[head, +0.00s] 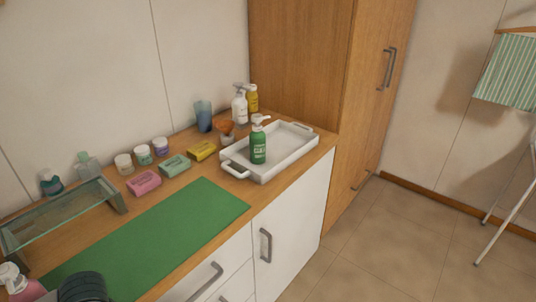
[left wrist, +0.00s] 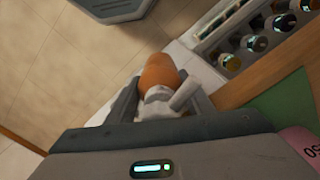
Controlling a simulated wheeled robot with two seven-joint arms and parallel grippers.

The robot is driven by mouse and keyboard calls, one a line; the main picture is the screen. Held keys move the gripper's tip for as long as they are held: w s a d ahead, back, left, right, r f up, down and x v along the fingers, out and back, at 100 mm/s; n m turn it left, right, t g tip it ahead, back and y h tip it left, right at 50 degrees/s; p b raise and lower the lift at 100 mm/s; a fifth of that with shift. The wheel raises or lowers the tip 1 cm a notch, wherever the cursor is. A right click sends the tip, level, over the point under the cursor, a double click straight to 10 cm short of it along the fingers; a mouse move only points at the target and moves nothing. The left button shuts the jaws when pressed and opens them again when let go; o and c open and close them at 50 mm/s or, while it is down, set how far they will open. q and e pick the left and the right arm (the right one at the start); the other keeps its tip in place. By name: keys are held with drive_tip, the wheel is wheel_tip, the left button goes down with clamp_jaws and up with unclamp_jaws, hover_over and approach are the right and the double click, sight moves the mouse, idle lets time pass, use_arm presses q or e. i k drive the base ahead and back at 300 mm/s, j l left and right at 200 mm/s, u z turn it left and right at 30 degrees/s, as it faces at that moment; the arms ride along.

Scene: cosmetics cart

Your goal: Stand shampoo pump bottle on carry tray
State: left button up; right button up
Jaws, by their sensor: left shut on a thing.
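My left gripper (left wrist: 160,98) shows in the left wrist view, with a finger on each side of a pump bottle (left wrist: 160,72). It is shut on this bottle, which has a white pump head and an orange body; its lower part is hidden. In the head view I cannot make out this gripper. The white carry tray (head: 293,157) lies at the counter's right end. A green pump bottle (head: 258,147) with a white pump stands upright on it, near its left side. I cannot tell which bottle is the shampoo. My right gripper is not in view.
A green mat (head: 165,232) covers the front counter. Soap boxes (head: 203,151), jars (head: 160,146) and a blue cup (head: 203,117) stand behind. White and yellow bottles (head: 240,106) are behind the tray. A glass shelf (head: 60,215) and pink pump bottle (head: 30,290) are left. The tray's right part is bare.

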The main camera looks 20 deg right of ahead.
sight(284, 143)
drive_tip(key=l+z, duration=0.2)
drive_tip(key=i+l+z, duration=0.2)
drive_tip(key=l, duration=0.2)
drive_tip(key=i+l, duration=0.95)
drive_tip(key=l+z, duration=0.05)
drive_tip(key=l, duration=0.05)
